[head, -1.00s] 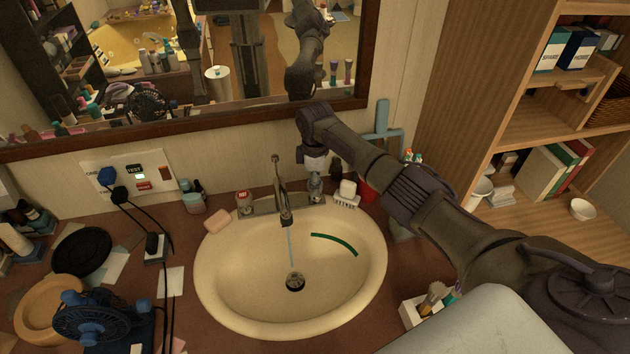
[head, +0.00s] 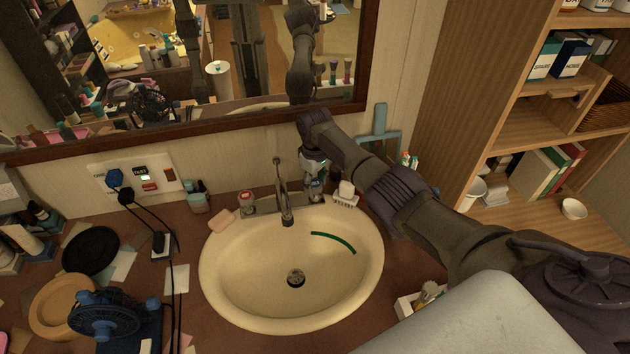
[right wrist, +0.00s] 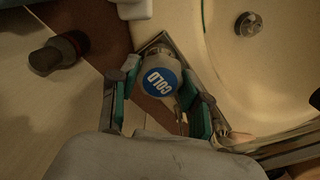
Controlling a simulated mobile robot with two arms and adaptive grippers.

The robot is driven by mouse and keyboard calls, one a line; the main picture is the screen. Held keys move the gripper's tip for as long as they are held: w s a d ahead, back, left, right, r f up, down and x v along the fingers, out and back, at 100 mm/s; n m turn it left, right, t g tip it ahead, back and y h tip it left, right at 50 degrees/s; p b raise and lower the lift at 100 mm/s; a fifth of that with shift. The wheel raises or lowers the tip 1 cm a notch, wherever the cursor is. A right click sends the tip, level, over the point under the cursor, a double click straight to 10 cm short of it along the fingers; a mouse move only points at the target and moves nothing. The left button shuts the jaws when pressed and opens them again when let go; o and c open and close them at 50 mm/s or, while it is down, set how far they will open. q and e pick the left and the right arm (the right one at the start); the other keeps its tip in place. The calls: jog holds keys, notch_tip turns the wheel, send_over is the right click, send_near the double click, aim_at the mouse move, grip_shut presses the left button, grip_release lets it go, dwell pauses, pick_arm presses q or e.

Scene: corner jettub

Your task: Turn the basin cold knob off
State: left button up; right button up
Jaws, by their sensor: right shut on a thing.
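The cold knob shows in the right wrist view with a blue "COLD" cap (right wrist: 160,80). My right gripper (right wrist: 158,100) has one finger on each side of the knob and is shut on it. In the head view my right gripper (head: 314,178) points down over the knob and mostly hides it, right of the faucet (head: 284,200). The hot knob (head: 246,198) with a red cap is left of the faucet. The cream basin (head: 230,285) shows no water stream. My left gripper is not in view.
A soap bar (head: 222,222) lies at the basin's back left rim. A small white dish with a light block (head: 346,195) stands right of the gripper. A mirror (head: 180,122) hangs behind. A blue fan (head: 105,315) and cables crowd the left counter.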

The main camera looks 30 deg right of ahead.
aim_at(315, 183)
jog(key=shift+m, duration=0.3)
jog(key=o, duration=1.1)
jog(key=shift+o, duration=0.2)
jog(key=shift+r, duration=0.1)
notch_tip(315, 183, up, 12)
